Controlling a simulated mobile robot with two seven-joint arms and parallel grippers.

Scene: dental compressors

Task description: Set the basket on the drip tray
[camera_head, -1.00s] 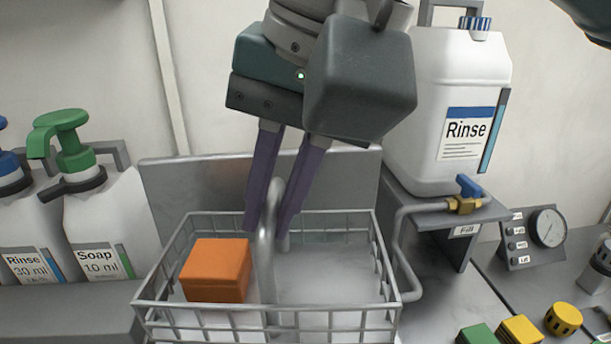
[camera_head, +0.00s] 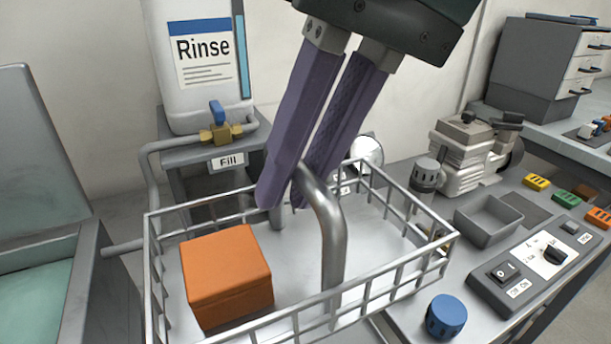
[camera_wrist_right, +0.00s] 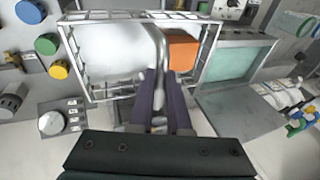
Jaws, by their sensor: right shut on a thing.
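The wire basket (camera_head: 400,272) is in the lower middle of the head view, with an orange block (camera_head: 226,275) inside at its left. My right gripper (camera_head: 287,203) is shut on the basket's bent metal handle (camera_head: 333,240), coming down from above. In the right wrist view the fingers (camera_wrist_right: 160,82) close around the handle, and the basket (camera_wrist_right: 97,92) shows beyond them. The basket appears held up, to the right of the tank. I cannot pick out the drip tray with certainty; a small grey tray (camera_head: 488,222) stands on the bench at right. My left gripper is out of view.
An open tank (camera_head: 40,270) with teal liquid lies at left. A Rinse canister (camera_head: 200,70) stands on a shelf with a brass valve (camera_head: 220,133) behind the basket. A compressor (camera_head: 470,155), a switch panel (camera_head: 530,262) and a blue knob (camera_head: 446,316) are at right.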

